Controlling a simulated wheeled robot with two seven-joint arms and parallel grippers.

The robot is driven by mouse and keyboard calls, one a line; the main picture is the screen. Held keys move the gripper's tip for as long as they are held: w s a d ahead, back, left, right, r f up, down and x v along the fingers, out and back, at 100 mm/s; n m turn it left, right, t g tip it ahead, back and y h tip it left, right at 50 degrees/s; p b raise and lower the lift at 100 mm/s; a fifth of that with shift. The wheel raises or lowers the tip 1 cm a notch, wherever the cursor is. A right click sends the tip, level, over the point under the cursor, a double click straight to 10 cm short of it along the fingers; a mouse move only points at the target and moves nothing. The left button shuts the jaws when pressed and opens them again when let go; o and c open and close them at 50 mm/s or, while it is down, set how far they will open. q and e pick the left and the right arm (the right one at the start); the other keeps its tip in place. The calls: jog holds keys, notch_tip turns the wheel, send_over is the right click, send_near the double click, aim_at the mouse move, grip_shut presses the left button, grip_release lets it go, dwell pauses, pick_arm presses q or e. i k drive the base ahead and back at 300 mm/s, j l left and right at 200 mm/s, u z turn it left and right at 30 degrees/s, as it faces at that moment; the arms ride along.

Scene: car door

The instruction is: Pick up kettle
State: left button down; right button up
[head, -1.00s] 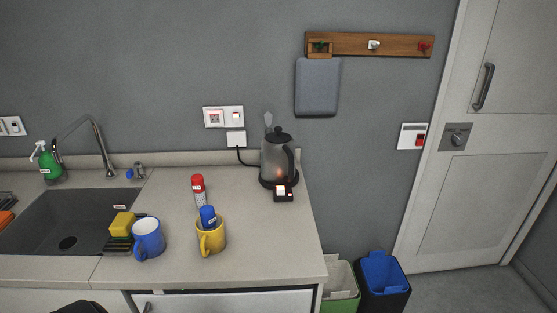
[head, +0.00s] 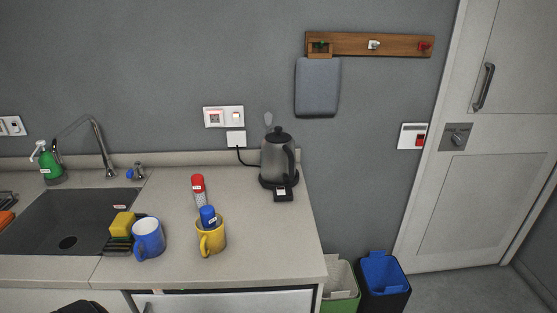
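The kettle (head: 277,159) is dark grey with a black lid and a black handle on its right side. It stands upright on its black base near the back right end of the counter. A small switch block (head: 283,193) with a white label is at the front of the base. No glow shows in the kettle. Neither of my grippers can be made out in the head view, and nothing touches the kettle.
A yellow mug (head: 211,241) with a blue-capped item, a red-capped shaker (head: 198,188) and a blue mug (head: 148,238) stand left of the kettle. A sink (head: 60,215) is further left. A cord (head: 247,160) runs from the wall socket behind the kettle. Bins (head: 384,278) stand right of the counter.

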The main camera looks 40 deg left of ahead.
aim_at(277, 161)
jog(key=u, duration=1.65)
jog(key=i+j+z, duration=0.1)
jog(key=j, duration=0.3)
jog(key=i+j+z, duration=0.15)
jog(key=j, duration=0.2)
jog(key=j+z, duration=0.1)
jog(key=j, duration=0.3)
